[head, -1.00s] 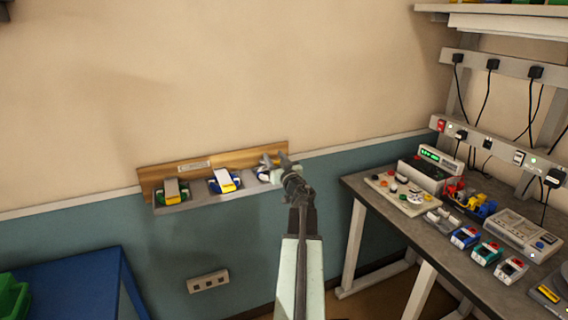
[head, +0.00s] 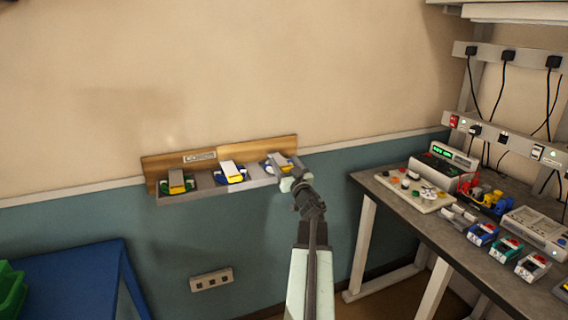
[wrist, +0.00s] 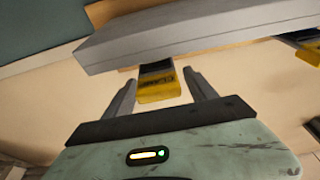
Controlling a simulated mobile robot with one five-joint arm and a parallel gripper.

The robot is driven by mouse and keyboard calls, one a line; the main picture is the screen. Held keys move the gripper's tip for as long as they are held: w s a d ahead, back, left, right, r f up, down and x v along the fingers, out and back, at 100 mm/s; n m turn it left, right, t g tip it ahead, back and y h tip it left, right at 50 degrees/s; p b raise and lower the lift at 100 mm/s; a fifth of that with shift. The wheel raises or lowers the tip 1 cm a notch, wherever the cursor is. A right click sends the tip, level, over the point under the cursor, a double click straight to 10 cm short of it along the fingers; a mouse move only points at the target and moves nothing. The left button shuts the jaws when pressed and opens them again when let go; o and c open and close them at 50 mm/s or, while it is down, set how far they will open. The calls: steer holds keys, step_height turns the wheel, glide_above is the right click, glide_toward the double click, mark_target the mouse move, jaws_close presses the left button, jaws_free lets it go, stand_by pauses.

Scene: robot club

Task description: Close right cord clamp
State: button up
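The right cord clamp (head: 274,160) is the rightmost of three on a wall ledge. It has a grey and yellow lever, and my gripper (head: 290,176) partly covers it in the head view. In the wrist view, its yellow lever end (wrist: 159,89) with dark lettering sticks out past the grey ledge. My gripper (wrist: 160,84) is open there, with one finger on each side of the lever end. Whether a finger touches it is unclear. The clamp's body is hidden behind the ledge in the wrist view.
The grey ledge (head: 205,194) also bears a middle clamp (head: 231,173) with blue and a left clamp (head: 177,183) with green. A wooden backboard (head: 260,150) is behind them. A workbench (head: 395,205) with devices stands at the right, a blue table (head: 75,275) at the lower left.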

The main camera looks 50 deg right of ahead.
steer(key=b+v, duration=0.2)
steer(key=v, duration=0.6)
steer(key=shift+w, duration=0.1)
stand_by(0.3)
